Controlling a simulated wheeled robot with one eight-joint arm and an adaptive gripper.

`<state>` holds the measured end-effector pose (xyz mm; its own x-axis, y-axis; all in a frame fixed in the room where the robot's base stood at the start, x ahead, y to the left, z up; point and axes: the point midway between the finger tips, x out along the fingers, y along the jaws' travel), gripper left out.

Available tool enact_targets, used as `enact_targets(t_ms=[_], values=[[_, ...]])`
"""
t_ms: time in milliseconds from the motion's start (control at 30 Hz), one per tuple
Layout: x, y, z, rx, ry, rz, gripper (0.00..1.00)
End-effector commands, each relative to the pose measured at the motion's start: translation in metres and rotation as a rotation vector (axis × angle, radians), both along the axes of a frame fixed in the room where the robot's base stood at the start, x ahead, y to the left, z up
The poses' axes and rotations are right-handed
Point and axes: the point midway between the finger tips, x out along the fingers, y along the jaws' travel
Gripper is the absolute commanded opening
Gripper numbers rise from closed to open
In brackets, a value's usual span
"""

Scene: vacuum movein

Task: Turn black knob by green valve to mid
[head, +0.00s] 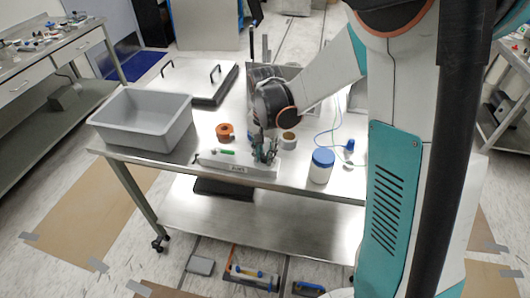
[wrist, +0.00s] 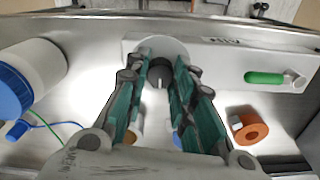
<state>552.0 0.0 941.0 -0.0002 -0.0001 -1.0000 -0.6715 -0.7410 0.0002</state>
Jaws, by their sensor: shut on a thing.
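A white panel box (head: 215,161) lies along the front part of the metal table; it also shows in the wrist view (wrist: 222,58). A green valve handle (head: 225,152) sits on the box, and in the wrist view it is right of my gripper (wrist: 265,78). The black knob (wrist: 160,74), with a pale pointer line facing the bottom of the picture, sits on a round base on the same box. My gripper (wrist: 162,62) is shut on the knob, with a teal finger on each side. In the head view my gripper (head: 265,154) hides the knob.
A white jar with a blue lid (head: 321,166) stands right of the box. An orange ring-shaped part (head: 225,132) and a tape roll (head: 288,138) are behind it. A grey bin (head: 142,124) stands at the table's left, with a lidded flat case (head: 195,80) behind.

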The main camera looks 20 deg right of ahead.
Motion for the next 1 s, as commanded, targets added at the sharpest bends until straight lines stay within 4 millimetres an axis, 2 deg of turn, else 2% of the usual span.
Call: enact_targets(t_ms=[500, 533, 600, 1000], values=[[0.0005, 0.0000, 0.0001, 0.000, -0.001, -0.017, 0.00], [0.0005, 0.0000, 0.0001, 0.000, -0.001, -0.017, 0.30], [0.0005, 0.0000, 0.0001, 0.000, -0.001, -0.017, 0.45], [0.0001, 0.0000, 0.0036, 0.000, 0.000, -0.016, 0.45]])
